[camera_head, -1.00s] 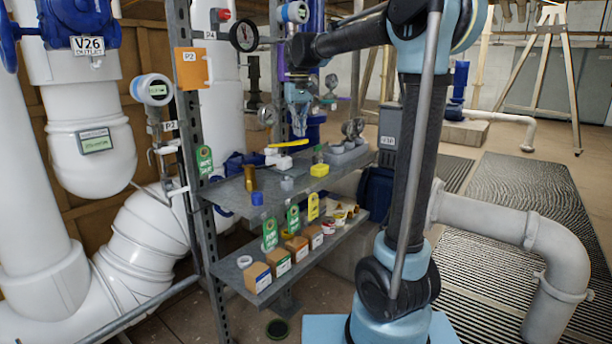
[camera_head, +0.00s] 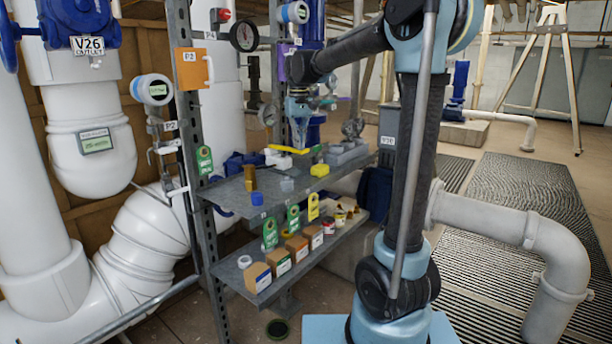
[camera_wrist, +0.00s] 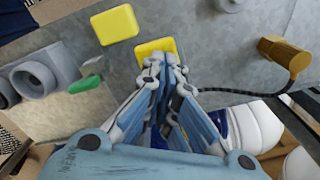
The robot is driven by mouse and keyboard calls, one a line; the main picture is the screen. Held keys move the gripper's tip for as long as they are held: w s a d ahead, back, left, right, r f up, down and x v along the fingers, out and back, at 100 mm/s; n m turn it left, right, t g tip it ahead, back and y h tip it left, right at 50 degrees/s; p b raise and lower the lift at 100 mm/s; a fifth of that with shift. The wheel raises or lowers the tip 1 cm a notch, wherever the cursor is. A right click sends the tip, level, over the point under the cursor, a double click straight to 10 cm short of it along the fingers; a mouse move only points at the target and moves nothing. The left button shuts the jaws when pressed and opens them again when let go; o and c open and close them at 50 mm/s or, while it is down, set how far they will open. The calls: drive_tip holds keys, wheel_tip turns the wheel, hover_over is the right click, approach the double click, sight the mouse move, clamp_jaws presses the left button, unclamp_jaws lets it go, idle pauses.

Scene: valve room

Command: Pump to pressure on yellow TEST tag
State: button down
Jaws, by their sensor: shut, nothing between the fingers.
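The hand pump (camera_head: 279,161) is white with a yellow lever (camera_head: 284,149) and sits on the upper shelf. In the wrist view the lever's yellow end (camera_wrist: 148,48) shows just beyond my fingertips, and the white pump body (camera_wrist: 258,128) is at lower right. My gripper (camera_head: 299,147) is shut and empty, pointing down at the lever's right end; it appears to touch it. In the wrist view the gripper (camera_wrist: 165,65) partly covers the lever. A yellow tag (camera_head: 313,207) hangs by the lower shelf; its writing is too small to read. A round dial gauge (camera_head: 243,37) is upper left, its reading unclear.
A yellow block (camera_head: 320,170), a brass fitting (camera_head: 250,178) with a dark hose (camera_wrist: 240,92), and grey fittings (camera_head: 347,153) share the upper shelf (camera_head: 270,203). A metal post (camera_head: 200,150) stands at left.

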drive_tip(key=shift+f, duration=0.3)
drive_tip(key=shift+r, duration=2.6)
drive_tip(key=shift+f, duration=0.15)
idle(1.8)
idle(0.8)
